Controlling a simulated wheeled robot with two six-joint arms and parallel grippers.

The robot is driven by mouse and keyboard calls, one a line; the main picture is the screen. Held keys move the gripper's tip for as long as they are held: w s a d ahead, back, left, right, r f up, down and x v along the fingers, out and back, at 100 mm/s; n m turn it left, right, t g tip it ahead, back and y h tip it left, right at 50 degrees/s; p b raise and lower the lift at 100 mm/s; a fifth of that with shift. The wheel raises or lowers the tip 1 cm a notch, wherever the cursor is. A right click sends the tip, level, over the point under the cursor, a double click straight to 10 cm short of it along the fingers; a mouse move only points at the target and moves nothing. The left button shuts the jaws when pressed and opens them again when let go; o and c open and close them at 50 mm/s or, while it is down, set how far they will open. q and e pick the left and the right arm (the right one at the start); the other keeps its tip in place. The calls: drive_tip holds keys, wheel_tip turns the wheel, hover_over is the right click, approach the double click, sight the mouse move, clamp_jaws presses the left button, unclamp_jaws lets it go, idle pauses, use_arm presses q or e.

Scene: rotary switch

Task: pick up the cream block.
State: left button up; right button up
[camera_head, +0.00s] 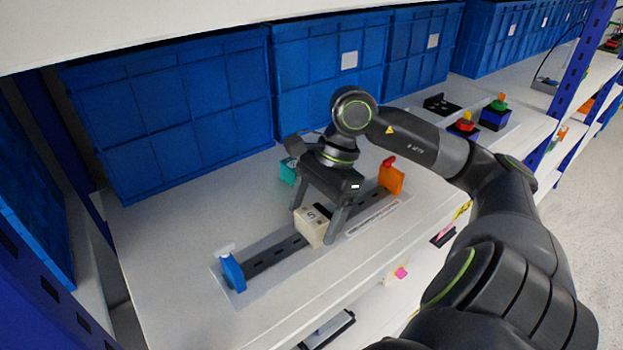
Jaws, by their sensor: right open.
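The cream block (310,226) sits on the dark slotted rail on the shelf, with dark markings on its top face. My right gripper (317,224) reaches down over it, its fingers apart. One finger is on the block's left side and one on its right. Whether the fingers touch the block cannot be told from this view. My left gripper is not in view.
A blue part (232,272) stands at the rail's near left end and an orange part (391,178) at its right end. A teal part (288,172) is behind my gripper. Blue crates (170,120) line the back. The shelf's front left is clear.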

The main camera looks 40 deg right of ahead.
drive_tip(key=shift+x, duration=0.8)
drive_tip(key=shift+c, duration=0.3)
drive_tip(key=c, duration=1)
drive_tip(key=shift+r, duration=0.15)
